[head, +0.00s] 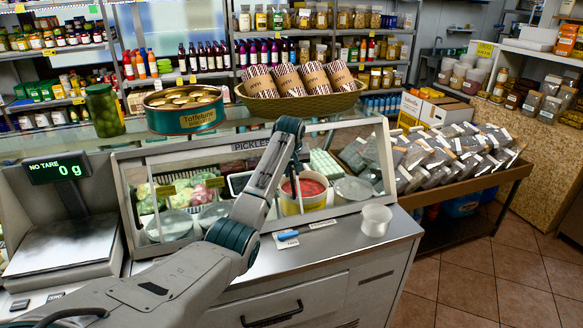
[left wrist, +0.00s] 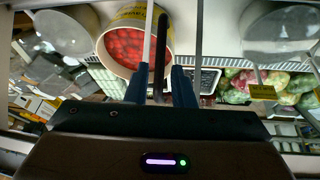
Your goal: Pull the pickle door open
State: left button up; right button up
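The pickle case, with a "PICKLES" label (head: 252,145) on its top edge, stands on the counter ahead. Its glass front (head: 130,190) shows tubs and bags inside. My left arm crosses the front of the case, and my left gripper (head: 297,186) is at the glass, mostly hidden by its own wrist. In the left wrist view my left gripper (left wrist: 160,84) has its two blue fingers apart, one on each side of a dark upright bar (left wrist: 160,50), which looks like the door handle. Contact with the bar is unclear. My right gripper is not in view.
A tub with red contents (head: 306,190) is close behind the gripper. A clear cup (head: 376,219) and a blue-marked item (head: 287,236) sit on the front ledge. A scale (head: 68,245) stands left. A tin (head: 184,117) and basket (head: 350,98) are on top.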

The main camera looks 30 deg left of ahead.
pick_arm(q)
jog(key=shift+b+v, duration=0.35)
jog(key=shift+v, duration=1.5)
jog(key=shift+f, duration=0.1)
